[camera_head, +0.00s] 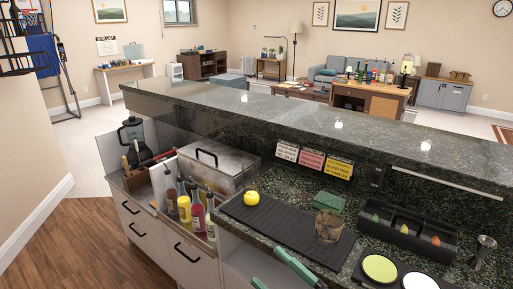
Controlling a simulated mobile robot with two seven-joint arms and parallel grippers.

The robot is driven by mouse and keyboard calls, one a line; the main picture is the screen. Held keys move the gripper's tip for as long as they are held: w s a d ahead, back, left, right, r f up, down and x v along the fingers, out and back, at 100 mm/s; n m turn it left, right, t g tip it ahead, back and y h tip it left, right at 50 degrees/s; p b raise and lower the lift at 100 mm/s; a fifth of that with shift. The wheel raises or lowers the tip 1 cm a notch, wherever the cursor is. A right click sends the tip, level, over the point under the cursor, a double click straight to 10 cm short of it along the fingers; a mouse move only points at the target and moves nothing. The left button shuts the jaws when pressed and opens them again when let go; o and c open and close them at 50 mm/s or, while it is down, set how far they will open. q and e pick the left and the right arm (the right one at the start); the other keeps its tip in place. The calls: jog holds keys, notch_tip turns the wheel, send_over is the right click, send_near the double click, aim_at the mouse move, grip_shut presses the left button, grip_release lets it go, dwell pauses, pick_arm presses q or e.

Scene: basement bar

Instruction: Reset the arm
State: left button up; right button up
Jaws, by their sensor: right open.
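My right gripper (282,276) shows at the bottom edge of the head view, with two green fingers spread apart. It is open, and I see nothing between the fingers. It is in front of the dark ribbed bar mat (265,220), and most of the hand and arm is cut off by the frame. My left gripper is not in view.
A yellow fruit (252,198) and a brown patterned cup (328,226) are on the mat. A black condiment tray (404,230), a metal jigger (484,250) and a lidded steel bin (212,168) stand nearby. The raised stone ledge (300,118) behind is mostly clear.

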jog(key=s+d+f+m+t+h, duration=0.1)
jog(key=s+d+f+m+h, duration=0.1)
jog(key=d+f+m+h, duration=0.4)
jog(key=s+d+f+m+h, duration=0.25)
jog(key=f+m+h, duration=0.25)
jog(key=f+m, duration=0.3)
jog(key=s+d+f+m+g+h+p, duration=0.1)
jog(key=s+d+f+m+g+h, duration=0.2)
jog(key=s+f, duration=0.8)
jog(key=d+m+g, duration=0.1)
jog(key=m+g, duration=0.1)
jog(key=m, duration=0.1)
jog(key=shift+s+d+f, duration=0.25)
jog(key=shift+s+d, duration=0.05)
jog(key=shift+s, duration=0.1)
